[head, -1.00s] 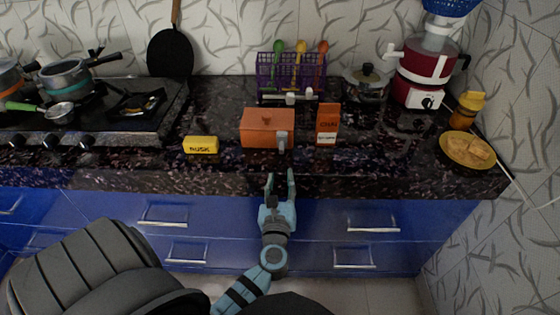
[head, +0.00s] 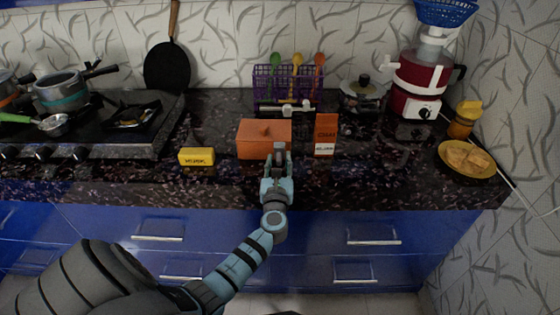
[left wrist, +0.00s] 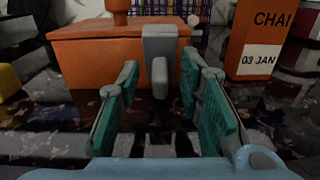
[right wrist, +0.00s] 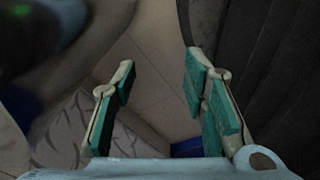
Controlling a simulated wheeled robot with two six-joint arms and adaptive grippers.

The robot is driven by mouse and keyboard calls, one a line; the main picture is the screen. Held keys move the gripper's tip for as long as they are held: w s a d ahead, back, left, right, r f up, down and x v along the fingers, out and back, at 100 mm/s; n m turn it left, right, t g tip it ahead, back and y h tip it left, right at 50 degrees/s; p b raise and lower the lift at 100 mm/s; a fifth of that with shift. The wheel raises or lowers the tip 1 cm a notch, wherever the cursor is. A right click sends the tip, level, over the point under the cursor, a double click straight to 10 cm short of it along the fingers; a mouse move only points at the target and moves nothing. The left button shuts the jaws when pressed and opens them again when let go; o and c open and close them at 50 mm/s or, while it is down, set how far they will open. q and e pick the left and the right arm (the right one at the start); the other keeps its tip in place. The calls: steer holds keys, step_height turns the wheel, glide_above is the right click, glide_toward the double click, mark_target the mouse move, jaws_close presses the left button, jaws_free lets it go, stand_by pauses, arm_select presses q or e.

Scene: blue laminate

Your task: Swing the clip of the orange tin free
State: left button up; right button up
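The orange tin (head: 255,139) stands on the dark counter, with a knob on its lid. It also shows in the left wrist view (left wrist: 100,55). A grey clip (left wrist: 160,50) hangs down the right part of its front face. My left gripper (head: 279,151) is at the tin's front right. In the left wrist view its two teal-padded fingers (left wrist: 158,92) are open, one on each side of the clip, with gaps to it. My right gripper (right wrist: 160,90) is open and empty, away from the counter.
An orange chai box (head: 325,136) stands close to the right of the tin. A yellow packet (head: 197,156) lies to the left. A purple rack (head: 262,88) with spoons is behind. Bare counter lies between the packet and the tin.

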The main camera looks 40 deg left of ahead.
arm_select(q)
steer(key=shift+b+x, duration=0.35)
steer(key=shift+x, duration=1)
steer(key=shift+d, duration=0.1)
steer(key=shift+c, duration=0.2)
jaws_close()
steer(key=shift+f+b, duration=0.2)
steer(key=shift+b, duration=0.2)
steer(key=f+t+y+b, duration=0.1)
steer(key=b, duration=0.6)
steer(key=shift+s+d+t, duration=0.1)
steer(key=shift+s+t, duration=0.05)
steer(key=shift+t, duration=0.15)
steer(key=shift+r, duration=0.3)
